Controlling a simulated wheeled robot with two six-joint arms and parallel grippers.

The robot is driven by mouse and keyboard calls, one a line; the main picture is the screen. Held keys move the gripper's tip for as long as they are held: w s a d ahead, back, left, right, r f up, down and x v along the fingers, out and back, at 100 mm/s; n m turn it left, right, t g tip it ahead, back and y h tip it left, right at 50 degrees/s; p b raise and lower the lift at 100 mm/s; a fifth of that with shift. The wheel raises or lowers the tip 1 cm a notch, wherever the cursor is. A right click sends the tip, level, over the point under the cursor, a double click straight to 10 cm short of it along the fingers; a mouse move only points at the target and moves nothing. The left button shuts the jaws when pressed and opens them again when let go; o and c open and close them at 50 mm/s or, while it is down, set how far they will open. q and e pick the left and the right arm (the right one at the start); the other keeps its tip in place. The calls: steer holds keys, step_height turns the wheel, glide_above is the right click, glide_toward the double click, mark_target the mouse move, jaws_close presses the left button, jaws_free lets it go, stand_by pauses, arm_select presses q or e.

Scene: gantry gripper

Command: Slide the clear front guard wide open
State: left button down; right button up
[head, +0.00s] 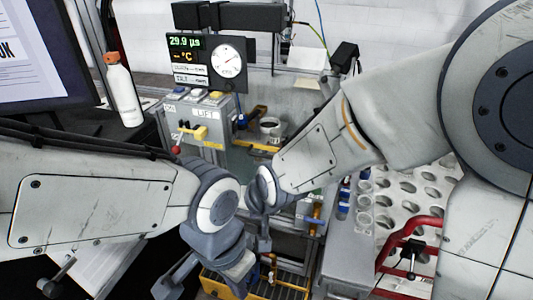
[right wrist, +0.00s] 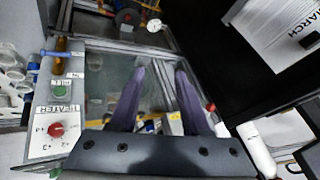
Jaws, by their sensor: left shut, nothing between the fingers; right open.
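The clear front guard (right wrist: 105,75) shows in the right wrist view as a see-through pane with a pale frame along its top. Machine parts are visible behind it. My right gripper (right wrist: 160,85) is open, its two dark fingers spread in front of the pane. I cannot tell whether they touch it, and nothing shows between them. In the head view my right gripper (head: 263,236) hangs at the middle, and the arms hide much of the guard there. My left gripper (head: 177,281) is shut and empty at the lower middle, below the right one.
A white bottle (head: 122,92) stands by the monitor (head: 40,55) at the left. A box labelled LIFT (head: 208,113) has a yellow handle. A rack with several round holes (head: 408,190) and a red frame (head: 405,250) are at the right. A red knob (right wrist: 57,130) is beside the guard.

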steer(key=w+a+f+m+t+b, duration=0.1)
steer(key=w+f+m+t, duration=0.25)
steer(key=w, duration=0.35)
steer(key=w+f+m+t+b, duration=0.1)
steer(key=w+f+m+t, duration=0.2)
steer(key=w, duration=0.5)
steer(key=m+t+h+b, duration=0.2)
steer(key=m+t+b, duration=0.1)
steer(key=m+t, duration=0.6)
glide_toward(266, 157)
steer(key=shift+m+g, duration=0.25)
steer(key=shift+g, duration=0.1)
steer(key=p+x, duration=0.2)
steer(key=x, duration=0.8)
steer(key=shift+w+d+r+p, duration=0.15)
steer(key=shift+w+p, duration=0.1)
steer(key=shift+p, duration=0.15)
jaws_close()
